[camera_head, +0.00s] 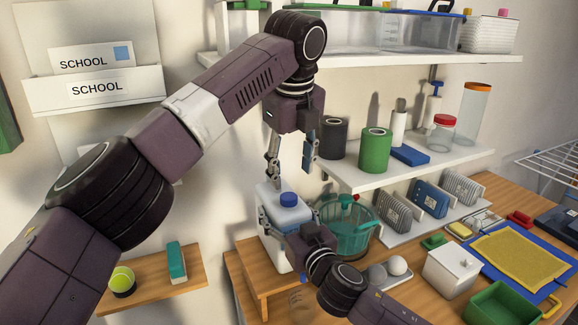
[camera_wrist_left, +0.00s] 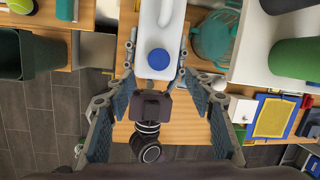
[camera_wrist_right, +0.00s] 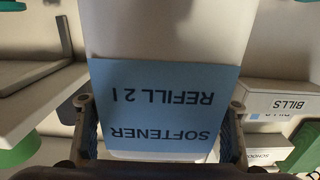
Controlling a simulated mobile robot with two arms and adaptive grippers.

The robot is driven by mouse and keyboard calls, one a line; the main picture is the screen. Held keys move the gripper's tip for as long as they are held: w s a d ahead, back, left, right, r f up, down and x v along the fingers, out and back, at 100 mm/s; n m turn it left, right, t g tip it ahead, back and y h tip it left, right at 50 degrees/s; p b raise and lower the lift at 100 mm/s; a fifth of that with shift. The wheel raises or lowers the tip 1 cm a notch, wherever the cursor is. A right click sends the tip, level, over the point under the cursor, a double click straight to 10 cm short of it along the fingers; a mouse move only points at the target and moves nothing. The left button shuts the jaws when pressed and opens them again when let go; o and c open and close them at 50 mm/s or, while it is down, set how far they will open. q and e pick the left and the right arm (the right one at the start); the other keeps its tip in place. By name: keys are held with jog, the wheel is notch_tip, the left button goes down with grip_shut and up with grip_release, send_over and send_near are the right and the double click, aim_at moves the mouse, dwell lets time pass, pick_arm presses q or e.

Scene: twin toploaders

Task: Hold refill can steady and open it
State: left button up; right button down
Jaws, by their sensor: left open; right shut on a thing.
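The refill can (camera_head: 270,206) is white with a blue screw cap (camera_head: 289,199) and stands upright on a small wooden stand. Its blue label, reading "SOFTENER REFILL 2 l", fills the right wrist view (camera_wrist_right: 160,110). My right gripper (camera_head: 288,222) is shut on the can, one finger on each side of the body. My left gripper (camera_head: 291,166) is open and points down above the cap, apart from it. In the left wrist view, the cap (camera_wrist_left: 158,59) shows between the spread fingers, with the can's handle beyond it.
A teal basket (camera_head: 345,238) stands close to the can's right. A shelf (camera_head: 350,180) with a black canister (camera_head: 334,140) and green canister (camera_head: 375,150) is right of my left gripper. A white lidded box (camera_head: 450,272) and green tray (camera_head: 497,305) occupy the counter.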

aim_at(289, 196)
pick_arm(q)
jog(key=shift+w+a+f+m, duration=0.1)
jog(key=shift+w+f+m, duration=0.3)
jog(key=shift+f+m, duration=0.75)
jog(key=shift+w+a+f+m, duration=0.1)
jog(key=shift+w+f+m, duration=0.35)
jog(key=shift+f+m, duration=0.7)
jog(key=shift+w+a+f+m, duration=0.1)
jog(key=shift+w+f+m, duration=0.3)
jog(key=shift+f+m, duration=0.75)
grip_shut()
jog(key=n, duration=0.2)
jog(key=shift+d+n+y, duration=0.2)
jog(key=shift+n+y, duration=0.1)
jog(key=shift+n, duration=0.05)
jog(key=n, duration=0.2)
jog(key=shift+w+r+n+y, duration=0.1)
jog(key=shift+n+y, duration=0.3)
jog(key=shift+n, duration=0.7)
jog(key=shift+c, duration=0.7)
grip_release()
jog(key=shift+g, duration=0.3)
